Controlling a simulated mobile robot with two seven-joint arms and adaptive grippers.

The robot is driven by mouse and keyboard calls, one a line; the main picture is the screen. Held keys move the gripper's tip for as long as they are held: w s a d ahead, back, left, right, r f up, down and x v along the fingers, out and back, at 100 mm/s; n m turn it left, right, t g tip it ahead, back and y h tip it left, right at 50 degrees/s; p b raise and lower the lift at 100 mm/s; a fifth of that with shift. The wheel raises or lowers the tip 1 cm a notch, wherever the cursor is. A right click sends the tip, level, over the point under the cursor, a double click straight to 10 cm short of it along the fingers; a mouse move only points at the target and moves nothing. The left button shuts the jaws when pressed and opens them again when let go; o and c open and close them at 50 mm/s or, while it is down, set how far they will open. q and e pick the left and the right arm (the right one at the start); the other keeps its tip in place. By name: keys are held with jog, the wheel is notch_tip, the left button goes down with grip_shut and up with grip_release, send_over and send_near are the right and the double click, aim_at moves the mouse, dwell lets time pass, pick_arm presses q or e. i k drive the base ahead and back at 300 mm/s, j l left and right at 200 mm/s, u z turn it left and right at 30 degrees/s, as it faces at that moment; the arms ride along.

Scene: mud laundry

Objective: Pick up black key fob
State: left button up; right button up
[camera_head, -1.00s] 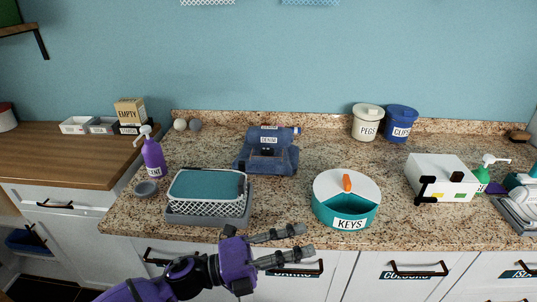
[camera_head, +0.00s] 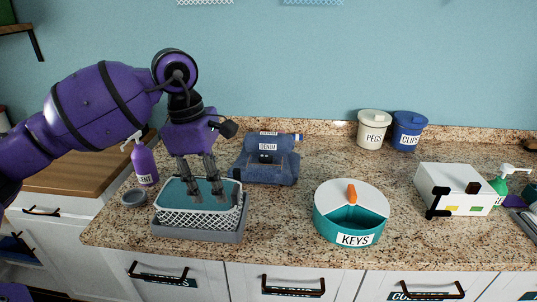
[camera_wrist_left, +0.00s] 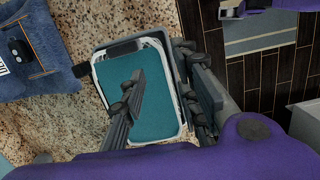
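A small black object that looks like the key fob (camera_head: 266,159) lies on the folded blue denim (camera_head: 281,174) at the back of the counter. In the left wrist view the black fob (camera_wrist_left: 18,48) shows on the denim at the upper left. My left gripper (camera_head: 203,192) points down over the teal-lined basket (camera_head: 174,219), left of and nearer than the denim. Its two fingers are apart with nothing between them. In the left wrist view the fingers (camera_wrist_left: 160,100) show over the teal lining.
A round teal tin labelled KEYS (camera_head: 323,222) stands right of centre. Lidded pots (camera_head: 373,130) stand behind, and a white box (camera_head: 458,189) at right. Counter between basket and tin is clear.

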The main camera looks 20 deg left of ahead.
aim_at(267, 159)
jog(key=i, duration=0.9)
